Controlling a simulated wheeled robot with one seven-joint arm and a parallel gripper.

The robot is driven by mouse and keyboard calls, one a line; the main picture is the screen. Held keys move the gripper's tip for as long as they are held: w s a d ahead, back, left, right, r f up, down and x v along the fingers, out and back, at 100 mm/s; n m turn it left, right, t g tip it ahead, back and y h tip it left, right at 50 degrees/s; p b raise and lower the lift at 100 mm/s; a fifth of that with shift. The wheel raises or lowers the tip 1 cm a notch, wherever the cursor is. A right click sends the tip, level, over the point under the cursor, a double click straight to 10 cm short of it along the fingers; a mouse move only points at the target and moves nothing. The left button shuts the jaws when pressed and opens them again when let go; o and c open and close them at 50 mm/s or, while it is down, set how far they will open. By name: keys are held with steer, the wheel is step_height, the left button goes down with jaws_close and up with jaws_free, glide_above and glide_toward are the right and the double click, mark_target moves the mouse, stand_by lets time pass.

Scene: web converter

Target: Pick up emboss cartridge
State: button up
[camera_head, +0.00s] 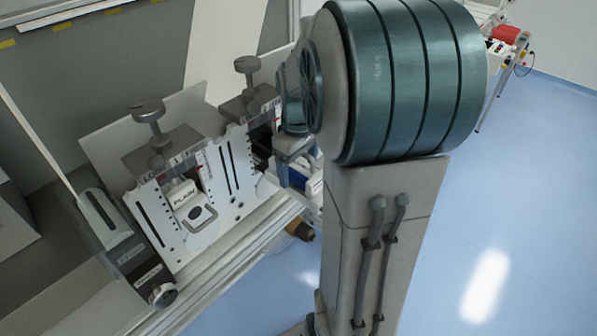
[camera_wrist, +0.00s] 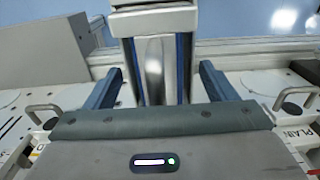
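My gripper (camera_wrist: 161,70) is open in the wrist view, with its two blue-grey fingers well apart. A grey metal piece with blue sides (camera_wrist: 152,62) shows between them, touching neither finger as far as I can see. I cannot tell whether it belongs to a cartridge. No label reading emboss is legible. A white cartridge marked PLAIN (camera_head: 187,200) sits in the left slot of the machine in the head view. Its label also shows at the right of the wrist view (camera_wrist: 300,134). In the head view my gripper (camera_head: 290,165) is by the right slot, partly hidden by my arm.
Two upright slotted plates with T-shaped screws (camera_head: 148,112) (camera_head: 247,68) stand on the machine. A wire handle (camera_wrist: 44,114) rises left of my fingers and another (camera_wrist: 294,97) right. A rail (camera_head: 225,250) runs along the front edge.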

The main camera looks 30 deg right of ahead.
steer(key=c, duration=1.1)
steer(key=shift+r, duration=0.2)
